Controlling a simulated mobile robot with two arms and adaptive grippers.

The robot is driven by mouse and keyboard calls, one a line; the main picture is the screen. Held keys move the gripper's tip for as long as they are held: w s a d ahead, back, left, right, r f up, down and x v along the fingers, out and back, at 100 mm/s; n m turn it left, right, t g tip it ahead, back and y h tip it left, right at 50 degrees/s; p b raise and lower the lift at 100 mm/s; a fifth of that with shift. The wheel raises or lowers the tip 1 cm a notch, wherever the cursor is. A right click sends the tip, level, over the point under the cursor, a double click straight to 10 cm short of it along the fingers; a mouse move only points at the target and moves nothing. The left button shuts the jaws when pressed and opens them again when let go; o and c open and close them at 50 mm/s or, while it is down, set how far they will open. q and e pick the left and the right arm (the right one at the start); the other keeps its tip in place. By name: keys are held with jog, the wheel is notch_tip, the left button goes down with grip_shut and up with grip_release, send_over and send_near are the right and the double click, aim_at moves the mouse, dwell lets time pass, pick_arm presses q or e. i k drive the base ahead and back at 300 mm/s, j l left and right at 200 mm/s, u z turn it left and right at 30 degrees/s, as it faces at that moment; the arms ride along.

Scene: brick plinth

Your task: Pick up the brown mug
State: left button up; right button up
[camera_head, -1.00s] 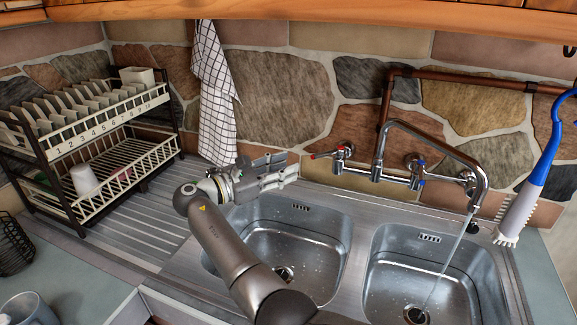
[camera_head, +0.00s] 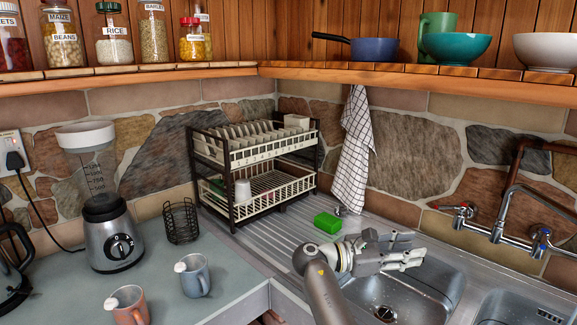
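An orange-brown mug (camera_head: 130,306) stands on the grey counter at the bottom left, partly cut off by the picture's lower edge. A grey-blue mug (camera_head: 196,277) stands behind it and to its right. Each mug has a small white round shape at its left rim. My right gripper (camera_head: 418,248) is over the left sink basin, far to the right of both mugs. Its fingers look apart, with nothing between them. My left gripper is not in view.
A blender (camera_head: 112,240) and a black wire basket (camera_head: 181,222) stand behind the mugs. A dish rack (camera_head: 268,190) fills the corner, with a green sponge (camera_head: 327,222) near it. Jars and bowls sit on the wooden shelf (camera_head: 200,77). The counter right of the mugs is clear.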

aim_at(193, 269)
jog(key=k+j, duration=0.25)
jog(key=k, duration=0.15)
jog(key=k+j, duration=0.25)
jog(key=k, duration=0.2)
